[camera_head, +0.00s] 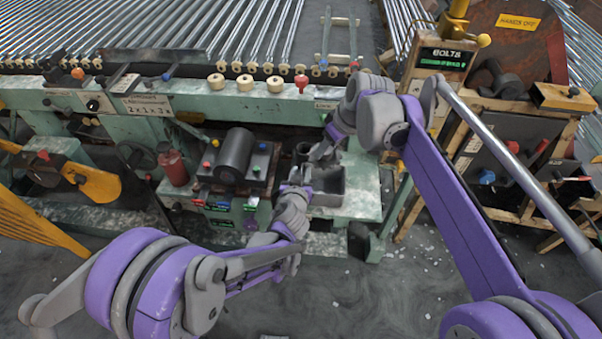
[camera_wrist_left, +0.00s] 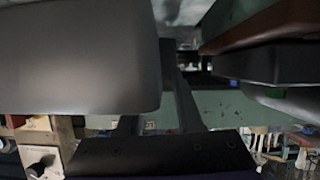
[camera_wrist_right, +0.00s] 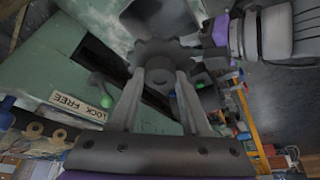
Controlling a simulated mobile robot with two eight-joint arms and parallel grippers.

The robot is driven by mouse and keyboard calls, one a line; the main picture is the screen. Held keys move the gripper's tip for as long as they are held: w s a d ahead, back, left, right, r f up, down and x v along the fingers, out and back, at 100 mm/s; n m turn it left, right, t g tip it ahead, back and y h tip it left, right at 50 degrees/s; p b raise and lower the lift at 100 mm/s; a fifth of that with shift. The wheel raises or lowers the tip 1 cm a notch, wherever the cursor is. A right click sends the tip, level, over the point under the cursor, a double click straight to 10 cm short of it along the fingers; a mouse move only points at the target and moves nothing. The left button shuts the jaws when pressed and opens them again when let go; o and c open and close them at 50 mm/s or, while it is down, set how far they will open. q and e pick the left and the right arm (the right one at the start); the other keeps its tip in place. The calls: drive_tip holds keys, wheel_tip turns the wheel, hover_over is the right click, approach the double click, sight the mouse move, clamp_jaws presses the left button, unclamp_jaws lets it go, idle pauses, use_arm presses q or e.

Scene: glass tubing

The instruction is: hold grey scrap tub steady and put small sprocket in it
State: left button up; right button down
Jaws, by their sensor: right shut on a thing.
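The grey scrap tub (camera_head: 330,199) stands on the pale green bench ledge in the head view. My left gripper (camera_head: 297,183) is at the tub's left side. In the left wrist view a large grey surface close to the camera hides part of the fingers, so their opening cannot be judged. My right gripper (camera_head: 320,154) is above the back part of the tub. In the right wrist view its fingers are shut on the small sprocket (camera_wrist_right: 160,52), a dark grey toothed wheel.
A dark roller block (camera_head: 235,155) and a red bottle (camera_head: 173,166) stand left of the tub. Glass tubes (camera_head: 200,30) lie along the back. The ledge (camera_head: 365,185) right of the tub is clear.

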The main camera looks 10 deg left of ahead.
use_arm(q)
clamp_jaws()
idle(1.2)
